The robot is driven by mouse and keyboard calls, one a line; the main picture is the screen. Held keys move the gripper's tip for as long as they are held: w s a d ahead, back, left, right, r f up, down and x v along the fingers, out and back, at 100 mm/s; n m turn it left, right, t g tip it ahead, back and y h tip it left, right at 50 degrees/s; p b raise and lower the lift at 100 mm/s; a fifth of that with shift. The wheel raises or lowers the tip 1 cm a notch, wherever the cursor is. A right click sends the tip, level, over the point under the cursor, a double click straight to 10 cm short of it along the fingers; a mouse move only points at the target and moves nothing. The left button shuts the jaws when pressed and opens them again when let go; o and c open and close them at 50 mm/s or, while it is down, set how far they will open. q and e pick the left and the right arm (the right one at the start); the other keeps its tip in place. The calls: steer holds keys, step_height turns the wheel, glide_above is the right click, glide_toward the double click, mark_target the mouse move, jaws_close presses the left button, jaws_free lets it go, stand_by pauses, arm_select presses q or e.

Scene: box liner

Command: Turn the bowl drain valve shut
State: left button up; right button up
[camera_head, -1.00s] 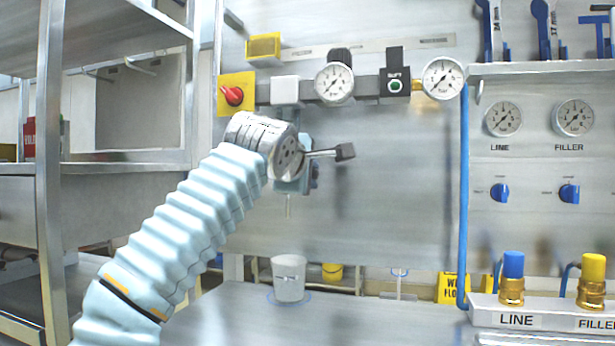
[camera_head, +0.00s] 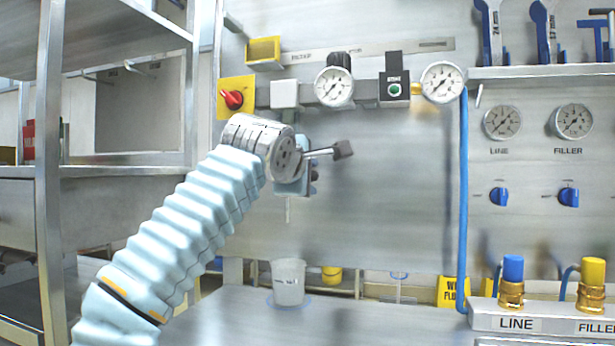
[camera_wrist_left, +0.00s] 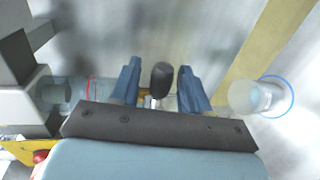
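My left gripper (camera_wrist_left: 155,86) is open in the left wrist view, its two blue fingers on either side of a dark knob (camera_wrist_left: 161,79) that appears to be the drain valve's handle. Gaps show between the knob and both fingers. The clear filter bowl (camera_wrist_left: 78,91), with a red ring line, lies to the left of the fingers in that view. In the head view my left wrist covers most of the bowl and valve, and the fingers cannot be made out. A thin drain tube (camera_head: 287,210) hangs below the wrist. My right gripper is not in view.
A translucent cup (camera_head: 288,283) stands on the bench below the tube, also seen in the left wrist view (camera_wrist_left: 250,97). A red knob (camera_head: 233,99) on a yellow plate and two gauges (camera_head: 333,87) (camera_head: 441,82) are above. The panel right of my wrist is clear.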

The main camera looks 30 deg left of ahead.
arm_select(q)
steer(key=v, duration=1.3)
steer(key=shift+s+b, duration=0.4)
steer(key=shift+b, duration=0.05)
steer(key=shift+d, duration=0.15)
